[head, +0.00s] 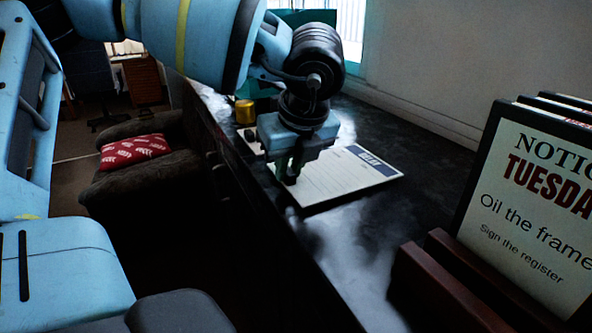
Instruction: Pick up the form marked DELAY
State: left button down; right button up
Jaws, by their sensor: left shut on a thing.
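A white form (345,178) with ruled lines and a dark header box is at the near edge of the dark counter. The header's small word looks like DELAY. My left gripper (290,178) reaches down from above and is shut on the form at its left end. The fingers hide that part of the form. I cannot tell whether the form rests on the counter or is slightly raised. My right gripper is not in view.
On the dark counter (385,220), a wooden rack (440,285) holds notice boards (530,200) at the right. A yellow cylinder (245,112) stands behind my left gripper. A dark armchair (150,180) with a red cushion (135,152) is at the left.

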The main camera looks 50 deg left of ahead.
pick_arm(q)
notch_tip(320, 180, up, 2)
jog(key=shift+r, duration=0.25)
jog(key=s+a+r+b, duration=0.1)
jog(key=s+a, duration=0.1)
jog(key=s, duration=0.5)
jog(key=s+a+b, duration=0.1)
jog(key=s+a, duration=0.1)
jog(key=s, duration=0.6)
jog(key=shift+s+a+r, duration=0.2)
jog(key=shift+a+r, duration=0.05)
jog(key=shift+r, duration=0.1)
jog(key=shift+a+f, duration=0.1)
